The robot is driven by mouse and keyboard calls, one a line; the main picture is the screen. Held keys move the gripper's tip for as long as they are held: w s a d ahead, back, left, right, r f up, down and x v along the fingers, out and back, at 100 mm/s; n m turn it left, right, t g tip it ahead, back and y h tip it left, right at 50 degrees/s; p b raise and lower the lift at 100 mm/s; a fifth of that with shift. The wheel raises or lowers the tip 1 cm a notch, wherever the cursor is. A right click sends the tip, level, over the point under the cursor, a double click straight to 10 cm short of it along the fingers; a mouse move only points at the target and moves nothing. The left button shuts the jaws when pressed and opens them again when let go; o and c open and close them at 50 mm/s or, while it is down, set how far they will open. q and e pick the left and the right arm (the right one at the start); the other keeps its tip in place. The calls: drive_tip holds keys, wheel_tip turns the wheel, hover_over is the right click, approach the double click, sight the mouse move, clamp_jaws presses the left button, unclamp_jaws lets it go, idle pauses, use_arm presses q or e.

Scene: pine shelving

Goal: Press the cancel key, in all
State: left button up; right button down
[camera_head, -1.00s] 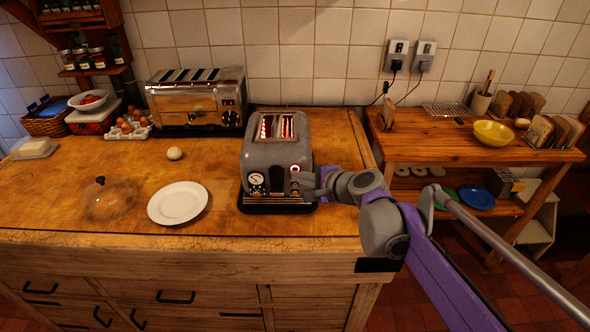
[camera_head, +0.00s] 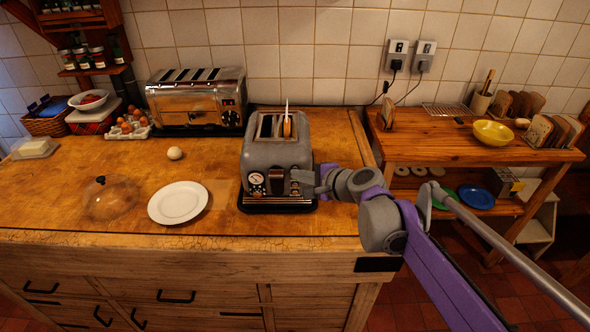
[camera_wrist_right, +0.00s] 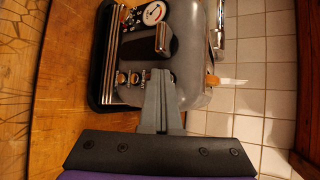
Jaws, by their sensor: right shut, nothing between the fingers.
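The grey toaster (camera_head: 276,152) stands on the wooden counter, its front with dial, lever and small keys facing me. My left gripper is out of view.
A white plate (camera_head: 178,202), a glass dome (camera_head: 110,195) and an egg (camera_head: 175,153) lie left of the toaster. A chrome toaster (camera_head: 197,100) stands behind. A side table (camera_head: 430,146) with a yellow bowl (camera_head: 492,133) and bread racks is at right.

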drive_tip(key=shift+s, duration=0.75)
drive_tip(key=s, duration=0.5)
drive_tip(key=shift+p, duration=0.35)
idle(0.5)
